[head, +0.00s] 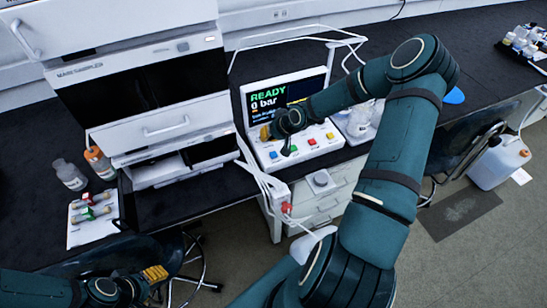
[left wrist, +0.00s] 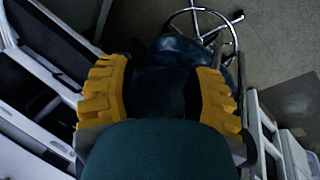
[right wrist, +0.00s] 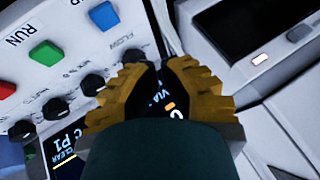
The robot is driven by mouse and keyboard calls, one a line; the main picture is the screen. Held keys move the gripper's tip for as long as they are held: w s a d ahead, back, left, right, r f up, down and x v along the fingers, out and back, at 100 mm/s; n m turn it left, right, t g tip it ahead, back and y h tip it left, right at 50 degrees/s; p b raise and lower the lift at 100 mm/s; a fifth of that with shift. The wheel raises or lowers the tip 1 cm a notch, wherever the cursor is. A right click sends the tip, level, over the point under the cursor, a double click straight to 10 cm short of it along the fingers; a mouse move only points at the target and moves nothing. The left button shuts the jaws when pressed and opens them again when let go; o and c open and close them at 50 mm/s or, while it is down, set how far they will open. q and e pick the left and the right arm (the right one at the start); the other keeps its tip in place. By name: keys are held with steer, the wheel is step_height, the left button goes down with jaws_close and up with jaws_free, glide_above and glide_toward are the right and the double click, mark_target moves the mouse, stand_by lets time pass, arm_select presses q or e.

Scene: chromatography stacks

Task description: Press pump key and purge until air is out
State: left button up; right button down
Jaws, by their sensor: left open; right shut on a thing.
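The white pump console (head: 315,150) stands on the black bench with its screen (head: 285,95) reading "READY" and "0 bar". A row of coloured keys, including a green key (right wrist: 45,52) beside the label "RUN", is on its front panel. Black knobs (right wrist: 92,84) line up below the screen. My right gripper (head: 268,132) is at the left end of this panel. It is shut, in the right wrist view (right wrist: 160,75), on what seems a knob, hidden by the fingertips. My left gripper (head: 155,273) is open and empty, low at the left, above a dark chair (left wrist: 160,65).
The sampler stack (head: 145,85) stands left of the console. Bottles (head: 70,174) and a white vial tray (head: 92,218) sit left of it. White tubing (head: 262,180) hangs before the bench. A white jug (head: 500,162) is on the floor at right.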

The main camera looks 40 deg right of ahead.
mark_target(263, 153)
step_height(263, 153, down, 4)
steer(key=b, duration=0.2)
steer(key=shift+b, duration=0.35)
arm_select(q)
steer(key=shift+s+d+f+b, duration=0.15)
steer(key=shift+f+b, duration=0.1)
steer(key=shift+f, duration=0.95)
steer(key=shift+s+f+b, duration=0.1)
steer(key=shift+f+b, duration=0.1)
steer(key=shift+f, duration=1)
arm_select(e)
steer(key=shift+f, duration=0.75)
steer(key=shift+f, duration=0.15)
arm_select(q)
steer(key=shift+f, duration=0.15)
arm_select(e)
steer(key=shift+f, duration=0.3)
